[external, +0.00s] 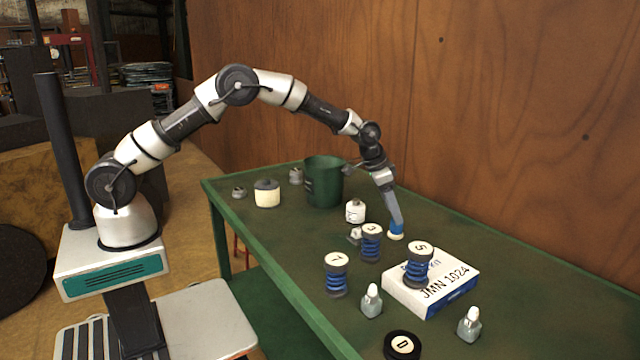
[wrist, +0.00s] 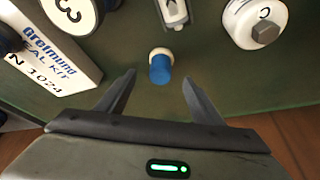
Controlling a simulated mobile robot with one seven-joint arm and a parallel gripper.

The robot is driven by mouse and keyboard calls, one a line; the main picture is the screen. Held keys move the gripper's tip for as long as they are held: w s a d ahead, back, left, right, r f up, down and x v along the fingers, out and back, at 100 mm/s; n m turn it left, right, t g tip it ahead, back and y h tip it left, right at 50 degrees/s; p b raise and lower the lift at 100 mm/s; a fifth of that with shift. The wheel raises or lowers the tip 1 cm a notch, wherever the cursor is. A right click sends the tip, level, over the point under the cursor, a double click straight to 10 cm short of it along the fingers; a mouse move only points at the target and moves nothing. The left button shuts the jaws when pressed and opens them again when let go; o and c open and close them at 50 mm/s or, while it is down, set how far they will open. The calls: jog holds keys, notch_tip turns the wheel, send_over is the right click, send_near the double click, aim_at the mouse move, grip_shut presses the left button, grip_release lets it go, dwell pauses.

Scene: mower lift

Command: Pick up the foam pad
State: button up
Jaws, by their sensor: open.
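In the wrist view, the foam pad (wrist: 161,70) stands between the fingertips, with a visible gap on both sides. My gripper (external: 396,219) points down over it; it is open and empty, and the wrist view shows my gripper (wrist: 159,78) with both fingers spread. The fingers partly cover the blue top in the external view.
The white seal kit box (external: 440,290) and several numbered blue springs (external: 371,245) stand close by. A white container (external: 355,211) and a small metal part (external: 354,237) are to the left. A green bucket (external: 324,182) stands behind. Dropper bottles (external: 371,301) are in front.

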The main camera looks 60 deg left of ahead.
aim_at(396, 228)
jog(key=shift+b+x, duration=0.35)
jog(key=shift+x, duration=2.75)
jog(key=shift+s+a, duration=0.15)
jog(key=shift+s, duration=0.05)
jog(key=c, duration=1.2)
